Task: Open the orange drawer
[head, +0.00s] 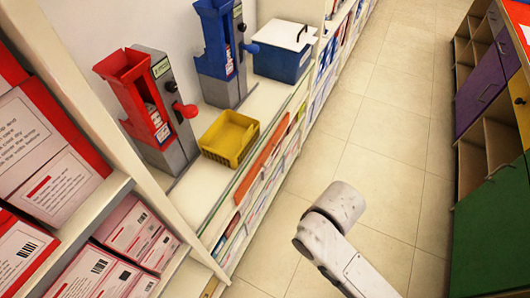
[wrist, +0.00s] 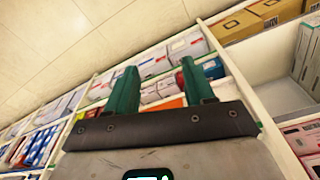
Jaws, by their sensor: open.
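A long orange panel (head: 262,157) is set in the front of the white shelf unit, below the yellow tray; it looks like a drawer front, and I see no gap around it. In the wrist view, an orange patch (wrist: 168,103) shows between and behind my fingers; I cannot tell if it is the same panel. My gripper (wrist: 160,66) has two green fingers spread apart with nothing between them. It faces the shelf rows and appears apart from them. In the head view my white arm reaches over the floor right of the shelves, and the fingers are hidden.
A red dispenser (head: 150,110), a blue dispenser (head: 218,50), a blue box with a white lid (head: 283,60) and a yellow tray (head: 229,138) stand on the shelf top. A cabinet with a purple door (head: 482,92) and green door (head: 490,235) stands right. Tiled floor (head: 395,110) between is clear.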

